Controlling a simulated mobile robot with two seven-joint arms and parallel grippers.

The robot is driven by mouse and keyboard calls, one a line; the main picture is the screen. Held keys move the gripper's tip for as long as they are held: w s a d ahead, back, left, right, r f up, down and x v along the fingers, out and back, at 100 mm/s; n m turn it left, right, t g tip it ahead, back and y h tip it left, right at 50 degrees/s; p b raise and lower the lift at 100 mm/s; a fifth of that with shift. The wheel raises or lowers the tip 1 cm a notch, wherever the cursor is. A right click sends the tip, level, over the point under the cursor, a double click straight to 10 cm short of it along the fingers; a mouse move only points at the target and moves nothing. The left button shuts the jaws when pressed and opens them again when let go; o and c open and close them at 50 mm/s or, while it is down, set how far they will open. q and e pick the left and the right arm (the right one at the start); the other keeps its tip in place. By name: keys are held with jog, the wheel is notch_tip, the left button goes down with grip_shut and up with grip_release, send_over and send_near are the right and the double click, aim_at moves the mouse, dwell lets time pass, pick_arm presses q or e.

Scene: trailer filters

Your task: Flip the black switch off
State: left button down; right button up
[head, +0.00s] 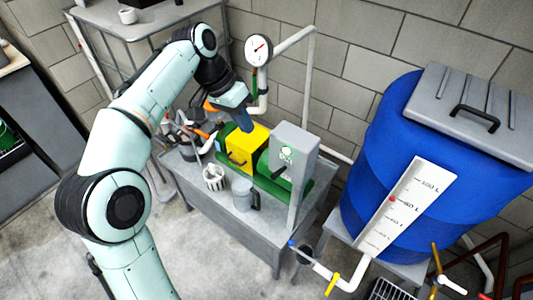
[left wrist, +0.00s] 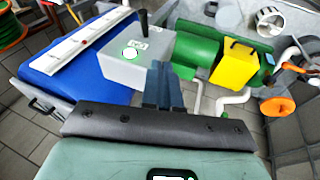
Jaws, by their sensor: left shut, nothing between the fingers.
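A grey box (head: 294,146) with a round green and white mark stands on the metal table. A small black lever (head: 279,173), which looks like the switch, sticks out low on its front face. In the left wrist view the grey box (left wrist: 117,72) is just beyond my fingers, and the black lever (left wrist: 143,22) shows at its far edge. My left gripper (head: 247,128) is shut and empty, pointing down above and behind the yellow box, left of the grey box. Its blue fingers (left wrist: 159,70) show together in the wrist view. It appears apart from the lever. My right gripper is out of view.
A yellow box (head: 247,148) with a black handle sits on a green unit left of the grey box. A grey mug (head: 244,194) and a white slotted cup (head: 213,178) stand in front. A pipe with a gauge (head: 258,50) rises behind; a blue tank (head: 375,130) is to the right.

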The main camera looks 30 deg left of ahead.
pick_arm(q)
jog(key=b, duration=0.2)
send_near(279, 172)
notch_tip(279, 172, down, 4)
jog(key=w+a, duration=0.2)
jog(key=shift+s+d+f+b, duration=0.2)
jog(key=shift+d+f, duration=0.25)
jog(key=shift+d, duration=0.2)
jog(key=shift+s+d+f+b, duration=0.1)
jog(key=shift+d+f+b, duration=0.1)
jog(key=shift+d+f, duration=0.4)
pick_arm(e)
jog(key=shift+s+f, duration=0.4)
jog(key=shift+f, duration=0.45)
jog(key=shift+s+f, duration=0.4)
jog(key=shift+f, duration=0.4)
pick_arm(q)
jog(key=shift+r, duration=0.1)
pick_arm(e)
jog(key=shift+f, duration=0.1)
